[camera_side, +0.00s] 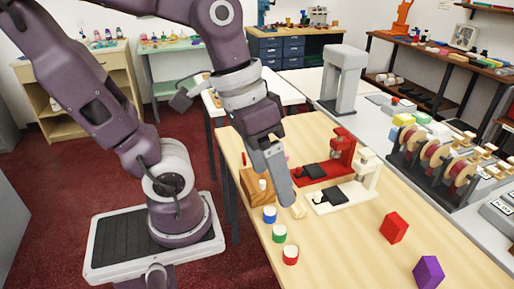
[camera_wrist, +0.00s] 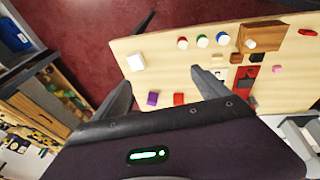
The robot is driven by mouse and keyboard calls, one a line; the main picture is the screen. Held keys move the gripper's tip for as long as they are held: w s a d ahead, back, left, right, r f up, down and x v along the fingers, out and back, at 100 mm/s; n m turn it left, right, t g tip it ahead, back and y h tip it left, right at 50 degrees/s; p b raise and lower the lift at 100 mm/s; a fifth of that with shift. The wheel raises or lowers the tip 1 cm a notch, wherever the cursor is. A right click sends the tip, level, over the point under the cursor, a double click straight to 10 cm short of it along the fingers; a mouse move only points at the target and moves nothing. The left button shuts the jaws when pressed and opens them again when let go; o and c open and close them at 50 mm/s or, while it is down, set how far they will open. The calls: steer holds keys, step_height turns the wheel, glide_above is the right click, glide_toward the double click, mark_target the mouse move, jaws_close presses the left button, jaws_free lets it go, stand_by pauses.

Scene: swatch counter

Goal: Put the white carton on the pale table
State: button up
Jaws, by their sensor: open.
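The white carton (camera_wrist: 136,62) lies near the left end of the light wooden bench (camera_wrist: 165,52) in the wrist view. It stands apart from other things and does not show in the side view. My gripper (camera_wrist: 160,77) is open and empty, its fingers apart above the bench. In the side view my gripper (camera_side: 282,196) hangs over the left part of the bench, near the lidded jars. A pale white-topped table (camera_side: 285,92) stands behind the wooden bench in the side view, partly hidden by my arm. Which surface is the task's pale table is unclear.
A wooden block (camera_side: 256,187), a red press (camera_side: 322,170) and a white press (camera_side: 345,196) are close by. A red block (camera_side: 395,227) and purple block (camera_side: 428,272) lie rightward.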

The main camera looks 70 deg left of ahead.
steer(key=shift+o, duration=0.4)
steer(key=a+t, duration=0.1)
steer(key=a+r+t+y, duration=0.1)
steer(key=a+r, duration=0.1)
steer(key=shift+s+a+r+m+t+y, duration=0.1)
steer(key=shift+s+a+m+t+y, duration=0.2)
steer(key=shift+s+a+t+y, duration=0.1)
